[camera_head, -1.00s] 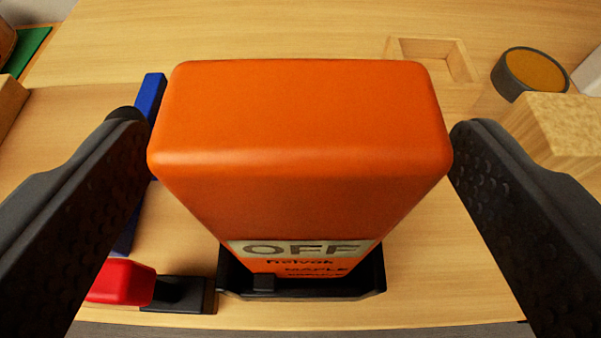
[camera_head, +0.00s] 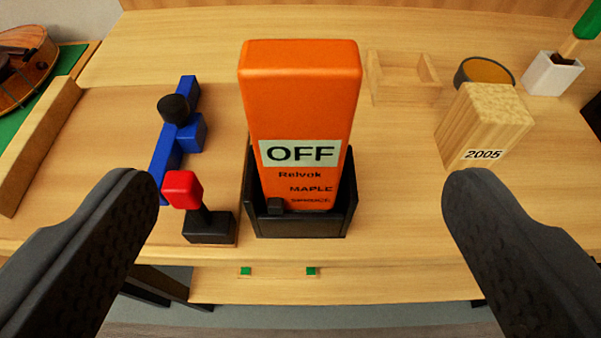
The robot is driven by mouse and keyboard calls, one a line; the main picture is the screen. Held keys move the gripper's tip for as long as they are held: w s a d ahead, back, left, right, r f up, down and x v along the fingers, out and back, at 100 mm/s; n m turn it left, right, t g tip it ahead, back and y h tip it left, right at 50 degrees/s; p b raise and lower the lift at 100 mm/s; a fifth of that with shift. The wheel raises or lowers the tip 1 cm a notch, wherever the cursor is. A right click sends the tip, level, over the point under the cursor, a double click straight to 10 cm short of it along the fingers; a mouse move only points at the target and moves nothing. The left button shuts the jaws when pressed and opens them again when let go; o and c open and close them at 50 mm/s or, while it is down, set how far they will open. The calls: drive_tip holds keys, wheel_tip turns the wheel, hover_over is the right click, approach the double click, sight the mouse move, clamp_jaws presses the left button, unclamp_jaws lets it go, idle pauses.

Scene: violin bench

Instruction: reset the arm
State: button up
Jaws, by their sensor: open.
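My gripper (camera_head: 300,205) is open and empty, its two dark fingers at the left and right of the view. An orange block (camera_head: 300,100) with an "OFF" label and the words Relvok and MAPLE stands upright in a black holder (camera_head: 300,228). The block lies beyond my fingertips, between them in the picture, and neither finger touches it.
Left of the holder are a red-topped lever (camera_head: 183,189) on a black base and a blue clamp-like piece (camera_head: 165,160) with a black knob. A wooden block marked 2005 (camera_head: 487,122) stands right. A violin (camera_head: 22,70), a round tin (camera_head: 484,71) and a white cup (camera_head: 551,74) are farther back.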

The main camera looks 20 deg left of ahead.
drive_tip(key=s+d+r+m+t+h, duration=0.1)
drive_tip(key=d+r, duration=0.3)
drive_tip(key=r, duration=0.6)
drive_tip(key=s+d+r+m, duration=0.1)
drive_tip(key=d+r, duration=0.3)
drive_tip(key=r, duration=0.6)
drive_tip(key=d+r+t+h, duration=0.1)
drive_tip(key=d+r, duration=0.3)
drive_tip(key=r, duration=0.6)
drive_tip(key=s+d+r+m+h, duration=0.1)
drive_tip(key=s+d+r, duration=0.3)
drive_tip(key=s+r, duration=0.3)
wheel_tip(320, 180, up, 3)
drive_tip(key=shift+s+r+t+h, duration=0.1)
drive_tip(key=shift+s+t+h, duration=0.2)
drive_tip(key=shift+s, duration=0.05)
